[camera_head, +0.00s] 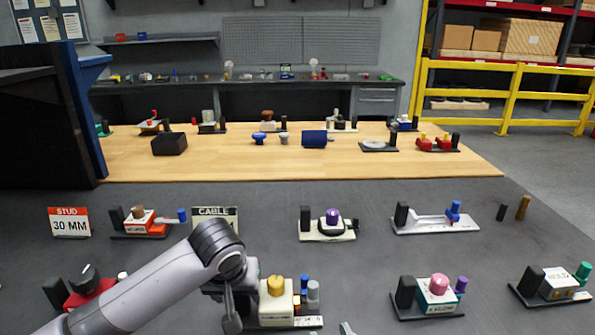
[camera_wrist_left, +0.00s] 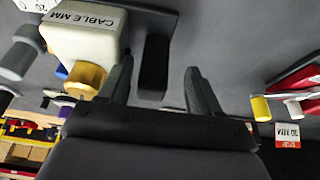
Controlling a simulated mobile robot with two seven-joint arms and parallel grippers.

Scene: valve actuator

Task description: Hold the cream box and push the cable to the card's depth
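The cream box (camera_head: 277,306) stands at the bottom centre of the head view, with a yellow knob on top and blue and grey cylinders beside it. In the left wrist view the cream box (camera_wrist_left: 88,38) reads "CABLE MM", with the yellow knob (camera_wrist_left: 82,78) below it. My left gripper (camera_head: 228,305) is left of the box. In the wrist view its two fingers (camera_wrist_left: 157,68) are apart, with a black post (camera_wrist_left: 155,62) showing between them; contact cannot be told. The CABLE card (camera_head: 215,212) is partly hidden behind my arm, its number unreadable. My right gripper cannot be made out.
A STUD card (camera_head: 70,222) reads 30 MM. A red-and-white device (camera_head: 147,224), a purple-knobbed device (camera_head: 328,226) and a pink-knobbed device (camera_head: 437,292) stand around on the dark table. A small grey piece (camera_head: 347,328) shows at the bottom edge. Dark surface lies clear between devices.

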